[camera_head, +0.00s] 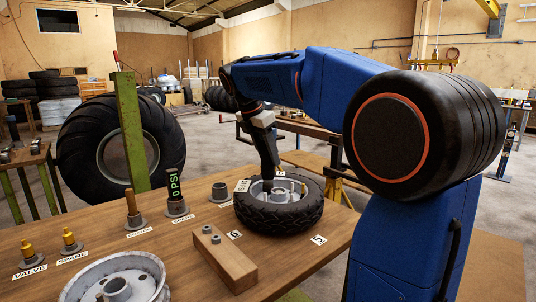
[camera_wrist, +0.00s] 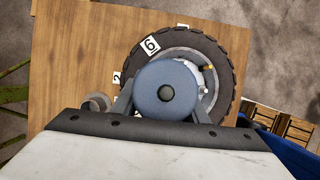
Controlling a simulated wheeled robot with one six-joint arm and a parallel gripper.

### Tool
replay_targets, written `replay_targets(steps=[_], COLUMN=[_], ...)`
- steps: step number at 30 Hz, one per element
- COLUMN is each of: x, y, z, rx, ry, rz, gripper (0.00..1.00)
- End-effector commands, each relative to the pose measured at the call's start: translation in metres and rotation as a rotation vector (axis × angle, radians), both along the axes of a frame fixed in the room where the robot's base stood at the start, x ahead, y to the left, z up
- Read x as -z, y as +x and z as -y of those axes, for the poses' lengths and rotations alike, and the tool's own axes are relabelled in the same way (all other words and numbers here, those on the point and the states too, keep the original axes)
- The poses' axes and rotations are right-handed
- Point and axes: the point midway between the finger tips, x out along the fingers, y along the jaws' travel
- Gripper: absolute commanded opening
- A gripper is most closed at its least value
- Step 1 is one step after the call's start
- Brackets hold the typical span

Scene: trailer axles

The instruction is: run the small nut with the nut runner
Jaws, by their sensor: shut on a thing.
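My gripper (camera_head: 265,140) is shut on the dark nut runner (camera_head: 269,172), which hangs over the small wheel's hub. In the wrist view, my gripper (camera_wrist: 165,112) has one finger on each side of the nut runner (camera_wrist: 167,92), whose round blue end faces the camera and hides most of the hub. The wheel (camera_head: 280,214) lies flat on the table; its tyre also shows in the wrist view (camera_wrist: 226,62). Posts stand up inside the rim. The runner's tip is hidden, so I cannot tell whether it touches a nut. Which nut is the small one is unclear.
A wooden block (camera_head: 225,262) with small grey parts stands before the wheel. A 0 PSI gauge (camera_head: 174,188), an empty holder (camera_head: 220,191) and valve pieces (camera_head: 70,240) stand to the left. A bare rim (camera_head: 112,285) lies at front left; a green post (camera_head: 131,130) rises behind.

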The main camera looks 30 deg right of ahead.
Motion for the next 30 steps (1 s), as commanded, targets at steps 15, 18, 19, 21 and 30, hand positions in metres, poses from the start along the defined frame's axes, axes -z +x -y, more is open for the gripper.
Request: replay_targets(steps=[15, 18, 19, 21, 30], x=[0.002, 0.001, 0.001, -0.001, -0.014], y=[0.0, 0.0, 0.0, 0.0, 0.0], z=[0.0, 0.0, 0.0, 0.0, 0.0], rx=[0.0, 0.0, 0.0, 0.001, 0.0], ry=[0.001, 0.001, 0.001, 0.001, 0.0], rz=[-0.002, -0.002, -0.002, -0.002, 0.0], gripper=[0.0, 0.0, 0.0, 0.0, 0.0])
